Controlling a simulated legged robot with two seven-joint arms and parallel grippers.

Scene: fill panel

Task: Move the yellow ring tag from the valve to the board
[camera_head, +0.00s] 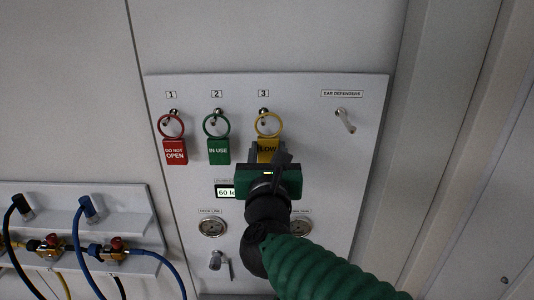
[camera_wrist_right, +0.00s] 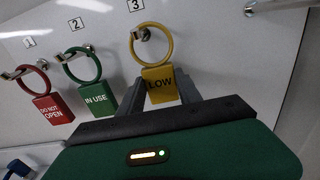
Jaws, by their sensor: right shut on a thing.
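The yellow ring tag (camera_head: 268,126) is at the hook (camera_head: 263,112) under number 3 on the white board, with its ring around or against the hook. In the right wrist view the yellow tag (camera_wrist_right: 159,84) has its ring up at the hook (camera_wrist_right: 143,34). Whether the tag's weight rests on the hook cannot be told. The valve is not clearly identifiable. My left gripper is not in view.
A red tag (camera_head: 175,150) and a green tag (camera_head: 218,150) hang on hooks 1 and 2, left of the yellow one. A hook (camera_head: 345,120) sits at right under "EAR DEFENDERS". Gauges (camera_head: 212,227) and a hose panel (camera_head: 75,195) with valves lie lower down.

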